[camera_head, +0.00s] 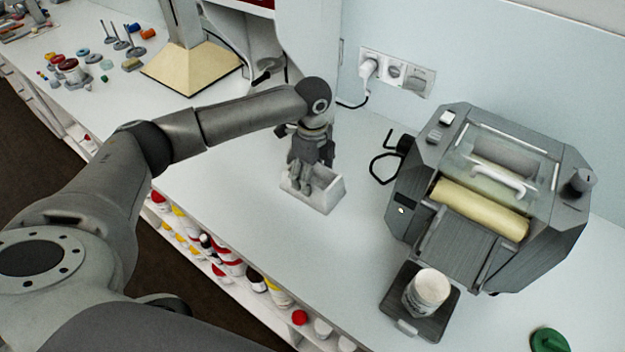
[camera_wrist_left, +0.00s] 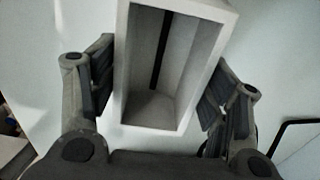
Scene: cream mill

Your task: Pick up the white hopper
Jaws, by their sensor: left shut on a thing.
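The white hopper (camera_head: 325,196) is an open rectangular box in the middle of the head view, at the counter. I cannot tell whether its base touches the counter. My left gripper (camera_head: 312,182) points down over it and is shut on it. In the left wrist view, the hopper (camera_wrist_left: 165,70) sits between the two dark finger pads (camera_wrist_left: 160,88), one along each long side. Its inside is empty, with a dark slot along the bottom. The gripper hides part of its rim in the head view. My right gripper is not in view.
A grey mill with cream rollers (camera_head: 480,209) stands right, with a white jar (camera_head: 427,291) on a dark tray (camera_head: 392,309) before it. A plugged socket (camera_head: 397,72) is on the wall. A beige-based stand (camera_head: 190,72) is back left. The counter (camera_head: 285,245) before the hopper is clear.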

